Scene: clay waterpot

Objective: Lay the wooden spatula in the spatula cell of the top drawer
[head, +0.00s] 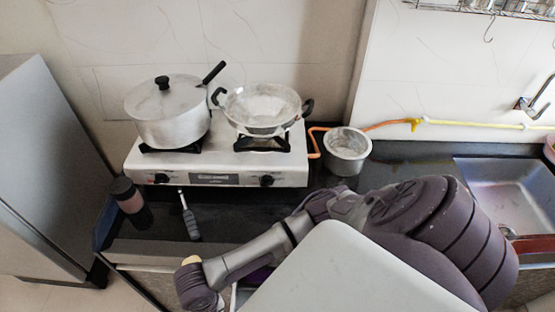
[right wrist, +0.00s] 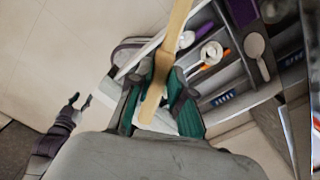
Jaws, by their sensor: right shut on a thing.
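The wooden spatula (right wrist: 178,32) is a flat, light tan strip in the right wrist view. My right gripper (right wrist: 163,68), with green finger pads, is shut on it. The spatula's upper end runs out of the top of that view. The open top drawer (right wrist: 234,78) lies beneath and to the right, with grey dividers and utensils in its cells. Which cell is for the spatula I cannot tell. My left gripper (right wrist: 81,100) shows at the left of the wrist view, its fingers apart and empty. In the head view my right arm hides most of the drawer.
In the drawer lie a pale spoon (right wrist: 256,46), a purple utensil (right wrist: 243,12) and blue-marked items (right wrist: 222,98). On the counter stand a stove (head: 215,178) with a lidded pot (head: 170,115) and a wok (head: 262,108), a metal pot (head: 347,152) and a dark bottle (head: 130,200).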

